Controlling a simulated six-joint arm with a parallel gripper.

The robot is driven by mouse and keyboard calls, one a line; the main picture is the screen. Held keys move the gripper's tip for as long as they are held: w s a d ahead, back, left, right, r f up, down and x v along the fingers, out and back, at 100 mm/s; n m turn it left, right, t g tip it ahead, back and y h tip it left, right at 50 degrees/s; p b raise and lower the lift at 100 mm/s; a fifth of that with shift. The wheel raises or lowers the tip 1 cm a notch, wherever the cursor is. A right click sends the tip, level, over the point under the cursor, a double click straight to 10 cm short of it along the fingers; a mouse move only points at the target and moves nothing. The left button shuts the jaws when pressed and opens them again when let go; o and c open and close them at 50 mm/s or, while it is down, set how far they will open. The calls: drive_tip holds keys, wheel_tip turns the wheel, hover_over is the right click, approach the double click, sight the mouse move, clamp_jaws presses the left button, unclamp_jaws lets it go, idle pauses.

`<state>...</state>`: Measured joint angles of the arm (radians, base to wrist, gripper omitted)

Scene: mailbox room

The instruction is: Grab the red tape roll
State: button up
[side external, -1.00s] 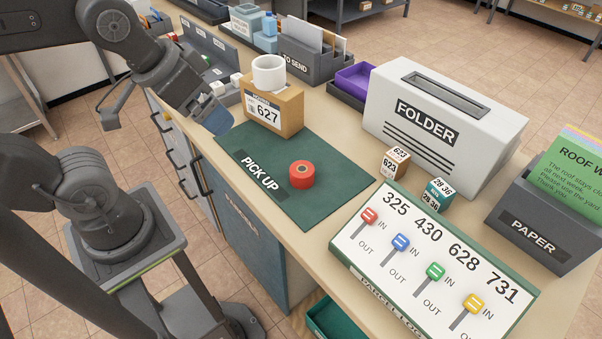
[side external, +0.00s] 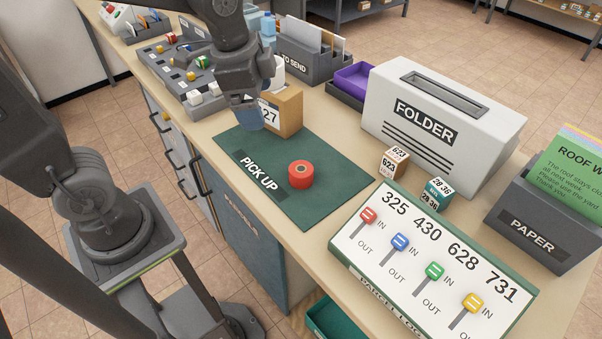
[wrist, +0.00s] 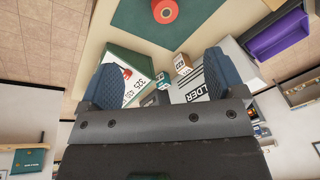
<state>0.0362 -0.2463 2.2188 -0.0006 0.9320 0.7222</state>
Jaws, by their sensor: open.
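The red tape roll (side external: 301,174) lies flat on the green pick-up mat (side external: 318,206), near its right-hand part. It also shows at the top edge of the wrist view (wrist: 165,10), partly cut off. My gripper (side external: 250,116) is above the far left part of the mat, in front of the cardboard box, and apart from the roll. In the wrist view its two blue fingers (wrist: 160,80) are spread wide with nothing between them.
A cardboard box (side external: 288,113) stands at the mat's back edge, with a white roll on it partly hidden by my arm. Right of the mat are two small cubes (side external: 396,161), the folder box (side external: 440,125) and a panel of sliders (side external: 425,260). The mat around the roll is clear.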

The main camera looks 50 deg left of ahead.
sight(301, 168)
drive_tip(key=w+f+m+g, duration=0.1)
drive_tip(key=w+f+m, duration=0.1)
drive_tip(key=f, duration=0.3)
drive_tip(key=w+d+f+m+g, duration=0.1)
drive_tip(key=w+f+m, duration=0.2)
drive_tip(key=f, duration=0.2)
drive_tip(key=w+f+m+g, duration=0.1)
drive_tip(key=w+f+m, duration=0.2)
drive_tip(key=f, duration=0.3)
drive_tip(key=shift+d, duration=0.35)
drive_tip(key=shift+w+d+f, duration=0.1)
drive_tip(key=shift+d+f, duration=0.05)
drive_tip(key=shift+f, duration=2.8)
drive_tip(key=shift+c, duration=0.3)
drive_tip(key=c, duration=1)
drive_tip(key=shift+r, duration=0.15)
